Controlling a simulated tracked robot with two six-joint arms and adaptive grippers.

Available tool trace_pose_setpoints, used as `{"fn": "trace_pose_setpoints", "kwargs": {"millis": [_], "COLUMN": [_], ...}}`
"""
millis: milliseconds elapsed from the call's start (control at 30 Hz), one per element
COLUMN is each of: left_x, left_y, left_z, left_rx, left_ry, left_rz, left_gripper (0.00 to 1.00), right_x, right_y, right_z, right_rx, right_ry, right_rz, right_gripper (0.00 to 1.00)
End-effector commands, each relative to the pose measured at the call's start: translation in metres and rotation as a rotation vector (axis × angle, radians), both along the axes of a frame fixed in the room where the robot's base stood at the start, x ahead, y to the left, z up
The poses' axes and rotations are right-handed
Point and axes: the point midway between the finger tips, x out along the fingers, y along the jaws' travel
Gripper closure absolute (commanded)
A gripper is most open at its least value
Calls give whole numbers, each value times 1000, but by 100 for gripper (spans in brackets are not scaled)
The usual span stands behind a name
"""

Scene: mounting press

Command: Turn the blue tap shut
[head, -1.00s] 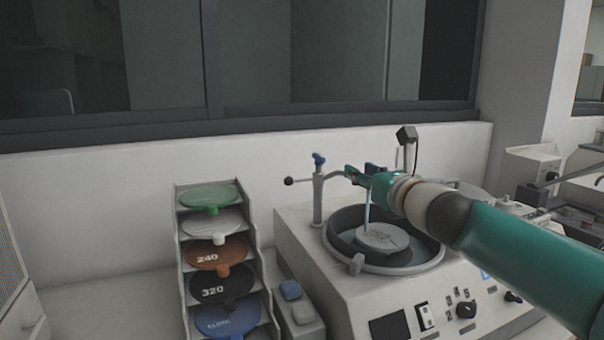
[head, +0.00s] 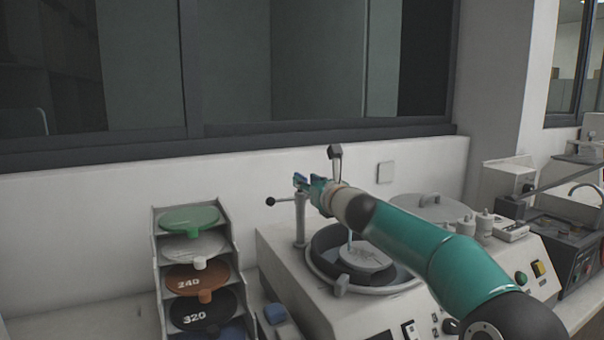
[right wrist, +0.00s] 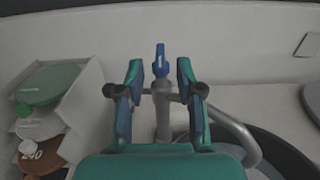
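The blue tap (right wrist: 160,60) sits on top of a grey upright post (head: 300,222) behind the polishing bowl. In the right wrist view its blue handle stands upright, framed between my fingertips. In the head view my right gripper (head: 304,182) is at the top of the post and covers most or all of the handle. My right gripper (right wrist: 159,76) is open, with a gap on each side of the handle; contact is not visible. A thin pale-blue stream (head: 349,240) falls from the spout onto the disc in the bowl. My left gripper is out of view.
A black-knobbed side lever (head: 271,201) sticks out left of the post. The polishing bowl (head: 322,272) lies in front of it. A rack of coloured discs (head: 163,288) stands to the left, and the wall is close behind.

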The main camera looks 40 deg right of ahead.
Motion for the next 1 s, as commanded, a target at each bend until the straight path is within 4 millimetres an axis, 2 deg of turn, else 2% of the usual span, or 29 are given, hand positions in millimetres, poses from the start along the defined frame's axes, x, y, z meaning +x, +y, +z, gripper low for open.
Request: {"fn": "trace_pose_setpoints", "kwargs": {"millis": [100,233,600,667,833,1000], "left_x": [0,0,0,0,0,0], "left_y": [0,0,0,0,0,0], "left_z": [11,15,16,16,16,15], "left_rx": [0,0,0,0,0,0], "left_ry": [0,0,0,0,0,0], "left_rz": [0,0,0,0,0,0], "left_gripper": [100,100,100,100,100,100], "right_x": [17,27,31,30,30,30], "right_y": [-5,-8,-10,-10,-10,-9], "right_z": [3,1,0,0,0,-1], "right_rx": [1,1,0,0,0,-1], "right_ry": [1,1,-1,-1,-1,0], "right_rz": [0,0,-1,-1,-1,-2], "right_gripper": [64,64,64,72,100,100]}}
